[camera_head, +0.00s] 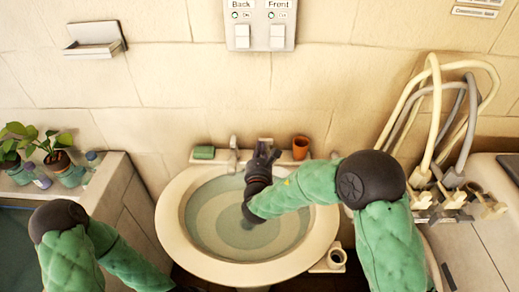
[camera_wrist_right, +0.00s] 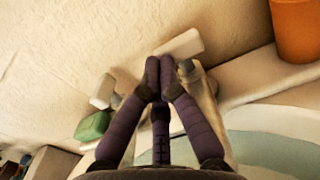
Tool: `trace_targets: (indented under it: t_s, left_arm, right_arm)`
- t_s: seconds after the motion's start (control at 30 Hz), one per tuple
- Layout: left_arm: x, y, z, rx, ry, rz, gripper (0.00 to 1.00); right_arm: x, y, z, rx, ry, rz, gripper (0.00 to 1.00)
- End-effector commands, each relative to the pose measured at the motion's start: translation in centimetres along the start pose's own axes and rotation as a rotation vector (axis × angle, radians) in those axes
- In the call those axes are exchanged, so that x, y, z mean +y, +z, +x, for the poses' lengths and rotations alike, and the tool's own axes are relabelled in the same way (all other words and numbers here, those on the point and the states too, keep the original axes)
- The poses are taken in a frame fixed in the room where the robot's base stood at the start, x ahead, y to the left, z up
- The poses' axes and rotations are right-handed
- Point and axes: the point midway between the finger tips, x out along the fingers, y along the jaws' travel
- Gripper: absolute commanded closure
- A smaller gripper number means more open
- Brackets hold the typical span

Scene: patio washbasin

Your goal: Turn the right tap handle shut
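The right tap (camera_head: 265,141) stands on the back rim of the washbasin, mostly hidden by my right gripper in the head view. In the right wrist view its pale block-like handle (camera_wrist_right: 180,45) is just beyond the fingertips, and its metal body (camera_wrist_right: 198,85) is right of them. My right gripper (camera_head: 264,149) has its dark fingers drawn together at the tips (camera_wrist_right: 160,75), with nothing seen between them. The tips are at or very near the handle; I cannot tell whether they touch. The left tap (camera_head: 233,153) stands to the left. My left gripper is out of view.
The round washbasin (camera_head: 172,220) lies under my right forearm. A green soap block (camera_head: 204,152) is on its rim at left, an orange cup (camera_head: 300,147) at right. Hoses (camera_head: 432,110) stand at far right, potted plants (camera_head: 58,160) at far left.

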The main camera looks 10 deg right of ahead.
Motion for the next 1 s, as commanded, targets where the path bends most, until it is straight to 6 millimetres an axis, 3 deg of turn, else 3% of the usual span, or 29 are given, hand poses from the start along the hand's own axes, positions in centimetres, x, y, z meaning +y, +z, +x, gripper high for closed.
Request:
trace_targets:
  t_s: [1.0]
  left_arm:
    - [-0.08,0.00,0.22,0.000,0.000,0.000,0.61]
  right_arm:
    - [0.55,-0.03,0.24,0.000,-0.238,0.000,1.00]
